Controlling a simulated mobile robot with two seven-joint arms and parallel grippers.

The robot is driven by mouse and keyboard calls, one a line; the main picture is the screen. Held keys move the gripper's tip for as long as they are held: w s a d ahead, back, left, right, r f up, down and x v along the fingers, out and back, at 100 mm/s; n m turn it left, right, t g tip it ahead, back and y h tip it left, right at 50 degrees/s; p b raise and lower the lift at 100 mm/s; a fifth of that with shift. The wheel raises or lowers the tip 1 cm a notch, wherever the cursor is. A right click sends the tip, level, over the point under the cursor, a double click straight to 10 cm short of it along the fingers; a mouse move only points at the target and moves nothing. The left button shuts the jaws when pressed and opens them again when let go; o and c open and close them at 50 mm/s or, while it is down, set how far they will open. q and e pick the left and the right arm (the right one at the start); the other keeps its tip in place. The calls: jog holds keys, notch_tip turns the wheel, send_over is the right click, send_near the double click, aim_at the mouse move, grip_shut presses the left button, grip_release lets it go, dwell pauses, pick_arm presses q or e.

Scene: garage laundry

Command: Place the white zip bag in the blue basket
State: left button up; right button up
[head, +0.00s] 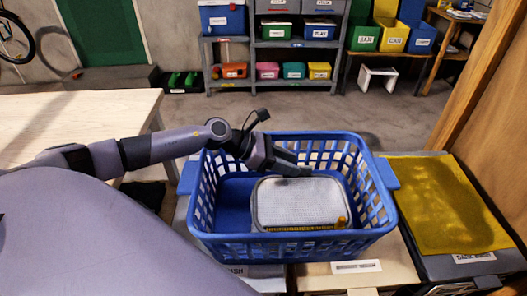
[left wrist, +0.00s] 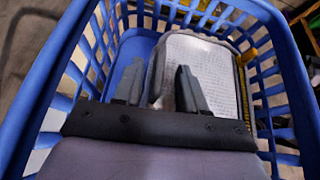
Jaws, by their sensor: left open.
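The white zip bag (head: 300,203) lies inside the blue basket (head: 285,246), toward its front right. It is a pale mesh pouch with a grey rim and a yellow zip edge. My left gripper (head: 290,165) reaches over the basket's back left rim and hangs above the bag's far edge. In the left wrist view its two fingers (left wrist: 160,85) are apart, with the bag (left wrist: 205,75) under and beside the right finger. Nothing shows held between them. The blue basket's wall also shows in the left wrist view (left wrist: 60,70). My right gripper is not seen.
The basket stands on a low surface. A yellow cloth (head: 445,200) lies on a dark bin to its right. A pale wooden table (head: 70,115) is at the left. Shelves with labelled bins (head: 270,72) stand at the back, with open floor before them.

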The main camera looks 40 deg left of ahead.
pick_arm(q)
jog(key=v, duration=0.8)
jog(key=shift+s+a+b, duration=0.1)
jog(key=shift+b, duration=0.25)
jog(key=shift+s+a+r, duration=0.1)
jog(key=shift+a+r, duration=0.05)
jog(key=shift+r, duration=0.05)
